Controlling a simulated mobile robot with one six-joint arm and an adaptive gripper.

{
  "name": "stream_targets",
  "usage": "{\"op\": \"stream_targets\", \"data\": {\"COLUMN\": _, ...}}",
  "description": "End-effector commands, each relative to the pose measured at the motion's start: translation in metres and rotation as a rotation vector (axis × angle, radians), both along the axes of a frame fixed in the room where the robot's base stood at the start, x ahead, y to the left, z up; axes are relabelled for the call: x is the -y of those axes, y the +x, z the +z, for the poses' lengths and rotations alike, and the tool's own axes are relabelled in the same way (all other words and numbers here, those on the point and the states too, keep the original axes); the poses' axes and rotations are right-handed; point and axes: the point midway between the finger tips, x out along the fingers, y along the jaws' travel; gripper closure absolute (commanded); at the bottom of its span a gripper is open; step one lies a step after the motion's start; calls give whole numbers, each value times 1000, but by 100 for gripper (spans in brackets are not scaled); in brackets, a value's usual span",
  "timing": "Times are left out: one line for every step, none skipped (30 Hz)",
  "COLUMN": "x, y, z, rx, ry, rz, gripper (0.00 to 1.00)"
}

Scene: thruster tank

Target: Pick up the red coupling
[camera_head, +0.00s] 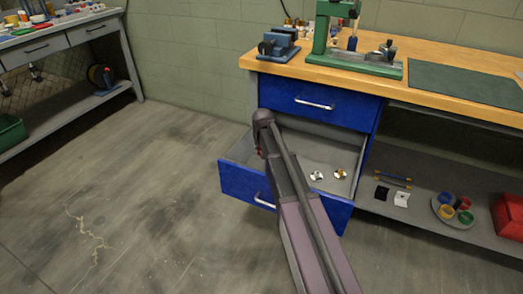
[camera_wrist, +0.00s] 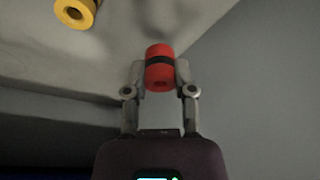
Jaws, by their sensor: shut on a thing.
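The red coupling (camera_wrist: 159,53), a short cylinder with a black band around its middle, is between the two fingers of my gripper (camera_wrist: 160,76) in the wrist view. The fingers touch it on both sides and are shut on it. My arm reaches down over the open blue drawer (camera_head: 235,184) in the head view. My arm's end mostly hides the coupling there. I cannot tell whether the coupling touches the drawer floor.
A yellow ring-shaped part (camera_wrist: 75,12) lies on the drawer floor in the wrist view. Two small parts, one whitish (camera_head: 316,175) and one orange and white (camera_head: 340,174), lie in the drawer. The workbench (camera_head: 450,92) stands above; its lower shelf holds a round tray of coloured cups.

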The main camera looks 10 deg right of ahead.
Motion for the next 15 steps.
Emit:
{"op": "stream_targets", "data": {"x": 0, "y": 0, "z": 12, "rx": 0, "ry": 0, "rz": 0, "gripper": 100}}
{"op": "stream_targets", "data": {"x": 0, "y": 0, "z": 15, "rx": 0, "ry": 0, "rz": 0, "gripper": 100}}
{"op": "stream_targets", "data": {"x": 0, "y": 0, "z": 19, "rx": 0, "ry": 0, "rz": 0, "gripper": 100}}
{"op": "stream_targets", "data": {"x": 0, "y": 0, "z": 22, "rx": 0, "ry": 0, "rz": 0, "gripper": 100}}
{"op": "stream_targets", "data": {"x": 0, "y": 0, "z": 25, "rx": 0, "ry": 0, "rz": 0, "gripper": 100}}
{"op": "stream_targets", "data": {"x": 0, "y": 0, "z": 29, "rx": 0, "ry": 0, "rz": 0, "gripper": 100}}
{"op": "stream_targets", "data": {"x": 0, "y": 0, "z": 32, "rx": 0, "ry": 0, "rz": 0, "gripper": 100}}
{"op": "stream_targets", "data": {"x": 0, "y": 0, "z": 35, "rx": 0, "ry": 0, "rz": 0, "gripper": 100}}
{"op": "stream_targets", "data": {"x": 0, "y": 0, "z": 39, "rx": 0, "ry": 0, "rz": 0, "gripper": 100}}
{"op": "stream_targets", "data": {"x": 0, "y": 0, "z": 41, "rx": 0, "ry": 0, "rz": 0, "gripper": 100}}
{"op": "stream_targets", "data": {"x": 0, "y": 0, "z": 44, "rx": 0, "ry": 0, "rz": 0, "gripper": 100}}
{"op": "stream_targets", "data": {"x": 0, "y": 0, "z": 46, "rx": 0, "ry": 0, "rz": 0, "gripper": 100}}
{"op": "stream_targets", "data": {"x": 0, "y": 0, "z": 48, "rx": 0, "ry": 0, "rz": 0, "gripper": 100}}
{"op": "stream_targets", "data": {"x": 0, "y": 0, "z": 50, "rx": 0, "ry": 0, "rz": 0, "gripper": 100}}
{"op": "stream_targets", "data": {"x": 0, "y": 0, "z": 52, "rx": 0, "ry": 0, "rz": 0, "gripper": 100}}
